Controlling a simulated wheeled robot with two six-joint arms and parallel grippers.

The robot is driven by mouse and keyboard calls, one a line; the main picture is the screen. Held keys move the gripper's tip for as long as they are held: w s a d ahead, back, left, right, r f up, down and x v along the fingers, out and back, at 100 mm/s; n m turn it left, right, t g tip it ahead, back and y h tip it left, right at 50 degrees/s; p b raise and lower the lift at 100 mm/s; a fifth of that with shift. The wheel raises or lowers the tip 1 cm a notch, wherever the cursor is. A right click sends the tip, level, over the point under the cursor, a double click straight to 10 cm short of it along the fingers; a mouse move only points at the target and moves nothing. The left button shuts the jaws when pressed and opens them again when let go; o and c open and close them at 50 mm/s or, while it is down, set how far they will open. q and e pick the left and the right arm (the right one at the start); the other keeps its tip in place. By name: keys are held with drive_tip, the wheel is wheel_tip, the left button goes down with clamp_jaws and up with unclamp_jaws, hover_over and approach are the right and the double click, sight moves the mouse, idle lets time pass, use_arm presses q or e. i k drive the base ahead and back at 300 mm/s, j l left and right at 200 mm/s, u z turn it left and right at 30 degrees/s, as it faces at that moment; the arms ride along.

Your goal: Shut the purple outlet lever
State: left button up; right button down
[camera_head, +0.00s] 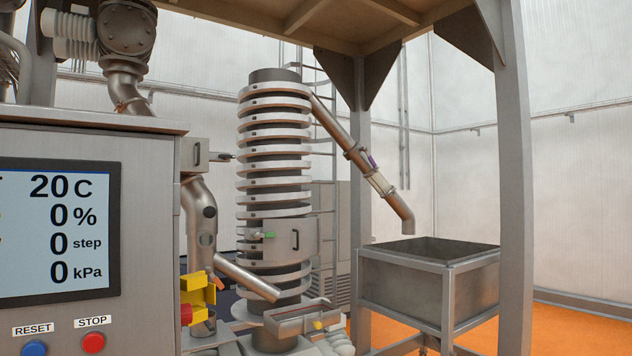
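The purple outlet lever (371,159) is a small purple-handled piece on the slanted metal outlet pipe (333,122). The pipe runs from the top of the ringed column (273,150) down to the right. The lever appears to lie roughly along the pipe, but it is too small to tell its exact position. Below the lever the pipe has a pale section and then a bent spout (404,215). The spout hangs above an open metal bin. Neither of my grippers is in view.
The metal bin (400,285) stands on a frame beside a thick post (514,180). A control panel with a screen (55,230) and a red stop button (93,343) fills the left. A green-handled lever (264,235) and a yellow part (197,289) sit lower. Orange floor shows at right.

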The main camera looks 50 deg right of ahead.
sight(365, 148)
drive_tip(key=z, duration=4.15)
drive_tip(key=i+l, duration=0.15)
drive_tip(key=l, duration=0.3)
drive_tip(key=i+l+u, duration=0.1)
drive_tip(key=l, duration=0.3)
drive_tip(key=i+l+u, duration=0.1)
drive_tip(key=i+l, duration=0.35)
drive_tip(key=i, duration=0.2)
drive_tip(key=i+l+u, duration=0.1)
drive_tip(key=i+l, duration=0.45)
drive_tip(key=i+l+u, duration=0.15)
drive_tip(key=i+u, duration=0.25)
drive_tip(key=i, duration=1.35)
drive_tip(key=i+j+u, duration=0.1)
drive_tip(key=i+u, duration=0.35)
drive_tip(key=i, duration=0.15)
drive_tip(key=i+l+u, duration=0.1)
drive_tip(key=i+u, duration=0.3)
drive_tip(key=i, duration=0.15)
drive_tip(key=i+l+u, duration=0.3)
drive_tip(key=i+u, duration=0.15)
drive_tip(key=i, duration=0.1)
